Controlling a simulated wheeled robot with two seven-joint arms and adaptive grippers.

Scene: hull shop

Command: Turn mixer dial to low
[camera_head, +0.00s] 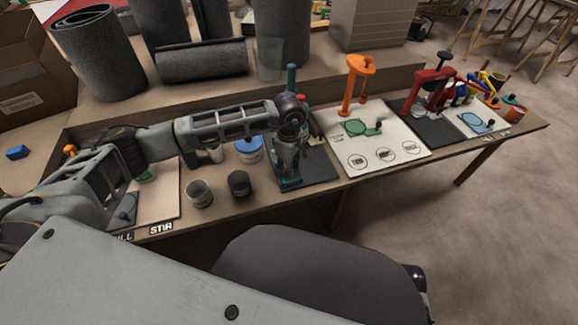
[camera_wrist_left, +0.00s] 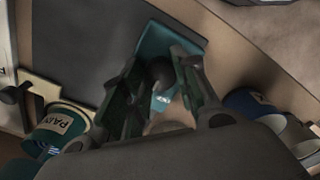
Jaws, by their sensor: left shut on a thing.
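The mixer is a teal machine on a dark mat; its upright post (camera_head: 291,78) rises behind my left arm. In the left wrist view, its teal base (camera_wrist_left: 188,42) carries a dark round dial (camera_wrist_left: 161,73). My left gripper (camera_head: 287,172) points down over the front of the mixer and hides the dial in the head view. In the left wrist view, the fingers of my left gripper (camera_wrist_left: 157,88) are shut around the dial. Small pale marks show beside the dial, too blurred to read. My right gripper is in neither view.
A blue-lidded can (camera_head: 249,150), a grey cup (camera_head: 199,193) and a dark cup (camera_head: 239,184) stand left of the mixer. A white board with an orange press (camera_head: 357,82) stands to the right. Grey rolls (camera_head: 97,52) stand behind. A "STIR" label marks the bench's front edge.

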